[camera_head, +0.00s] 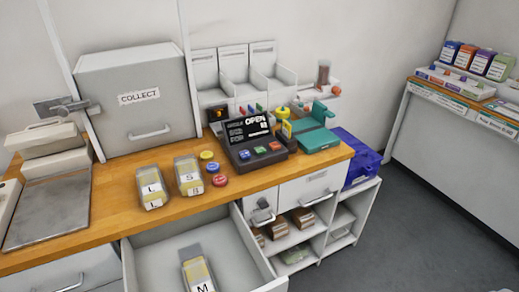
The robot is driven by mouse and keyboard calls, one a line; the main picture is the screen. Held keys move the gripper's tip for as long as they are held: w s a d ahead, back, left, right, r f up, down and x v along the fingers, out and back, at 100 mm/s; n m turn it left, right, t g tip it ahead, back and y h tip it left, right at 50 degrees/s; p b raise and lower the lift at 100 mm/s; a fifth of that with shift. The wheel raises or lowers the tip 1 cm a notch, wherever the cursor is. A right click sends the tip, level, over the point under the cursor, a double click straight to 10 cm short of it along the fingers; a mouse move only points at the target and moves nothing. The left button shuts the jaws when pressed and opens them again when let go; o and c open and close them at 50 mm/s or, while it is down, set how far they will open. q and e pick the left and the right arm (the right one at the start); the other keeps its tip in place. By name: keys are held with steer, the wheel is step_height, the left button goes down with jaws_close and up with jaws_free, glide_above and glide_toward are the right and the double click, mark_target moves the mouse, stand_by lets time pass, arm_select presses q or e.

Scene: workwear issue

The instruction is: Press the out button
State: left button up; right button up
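A dark terminal (252,143) with a screen reading "OPEN" stands on the wooden counter (110,215). I cannot tell which of these, if any, is the out button. Neither of my grippers is in view.
Clear packs (151,188) marked L and S (189,176) stand on the counter. An open drawer (150,262) juts out in front, holding a pack marked M (198,272). A grey "COLLECT" cabinet (138,98) is behind. A teal device (315,137) stands right of the terminal.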

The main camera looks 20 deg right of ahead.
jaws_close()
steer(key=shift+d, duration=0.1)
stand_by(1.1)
